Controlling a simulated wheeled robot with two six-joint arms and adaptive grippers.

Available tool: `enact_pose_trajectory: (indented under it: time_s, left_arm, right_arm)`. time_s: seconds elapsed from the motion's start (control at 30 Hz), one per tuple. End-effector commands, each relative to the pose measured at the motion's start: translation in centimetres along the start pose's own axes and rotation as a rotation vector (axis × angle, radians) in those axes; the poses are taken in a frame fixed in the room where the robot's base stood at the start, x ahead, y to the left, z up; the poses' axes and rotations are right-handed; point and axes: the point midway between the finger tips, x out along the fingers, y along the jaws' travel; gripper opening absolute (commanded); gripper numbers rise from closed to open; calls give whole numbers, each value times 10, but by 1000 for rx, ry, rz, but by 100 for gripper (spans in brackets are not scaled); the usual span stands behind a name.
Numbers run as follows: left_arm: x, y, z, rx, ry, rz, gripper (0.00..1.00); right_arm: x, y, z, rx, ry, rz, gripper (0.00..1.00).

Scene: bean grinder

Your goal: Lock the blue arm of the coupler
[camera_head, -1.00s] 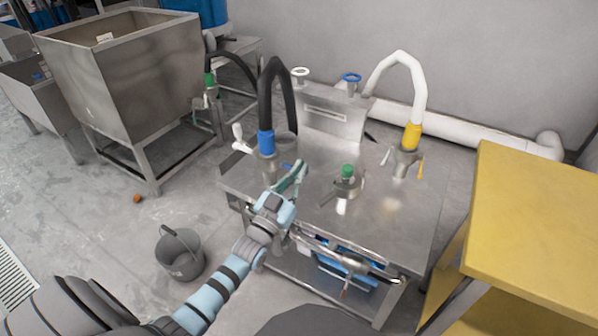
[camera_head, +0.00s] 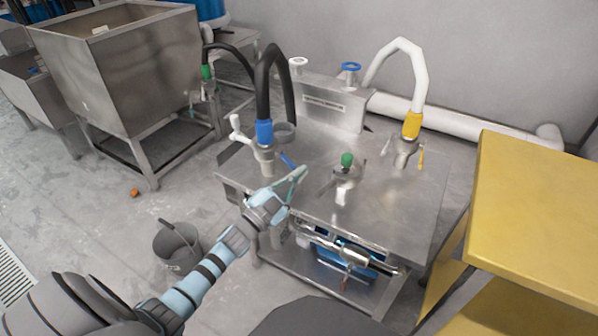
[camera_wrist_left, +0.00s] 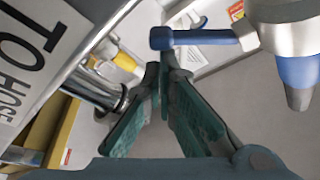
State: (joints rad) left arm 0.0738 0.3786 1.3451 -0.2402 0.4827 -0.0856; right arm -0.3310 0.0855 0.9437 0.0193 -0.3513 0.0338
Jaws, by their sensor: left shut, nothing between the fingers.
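The coupler with a blue collar (camera_head: 264,132) stands at the table's left side, under a black hose. Its blue arm (camera_head: 288,161) sticks out toward the right front. In the left wrist view the blue arm (camera_wrist_left: 205,37) runs across the top, its rounded end just above the fingertips. The coupler's metal body and blue lower part (camera_wrist_left: 297,72) show at the upper right. My left gripper (camera_head: 303,172) is shut and empty, just in front of the blue arm's end. It also shows in the left wrist view (camera_wrist_left: 164,75); I cannot tell whether it touches the arm. My right gripper is out of view.
A green-topped fitting (camera_head: 346,160) stands mid-table. A yellow-collared coupler (camera_head: 412,125) with a white hose is at the back right. A metal pipe (camera_head: 340,247) runs along the front. A yellow table (camera_head: 535,205) stands right, and a grey bucket (camera_head: 177,245) on the floor.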

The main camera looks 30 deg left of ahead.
Motion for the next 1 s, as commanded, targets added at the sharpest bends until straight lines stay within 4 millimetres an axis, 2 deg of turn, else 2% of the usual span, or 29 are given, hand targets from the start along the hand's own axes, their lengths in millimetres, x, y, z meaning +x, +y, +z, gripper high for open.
enact_pose_trajectory:
  time_s: [0.2,0.5,1.0]
  left_arm:
    - [-5,4,13,182,-1,64,0]
    - [-9,5,26,363,-1,128,0]
    - [-11,5,32,446,-1,156,0]
  right_arm:
    - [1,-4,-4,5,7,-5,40]
    - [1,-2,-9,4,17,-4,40]
    - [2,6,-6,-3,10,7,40]
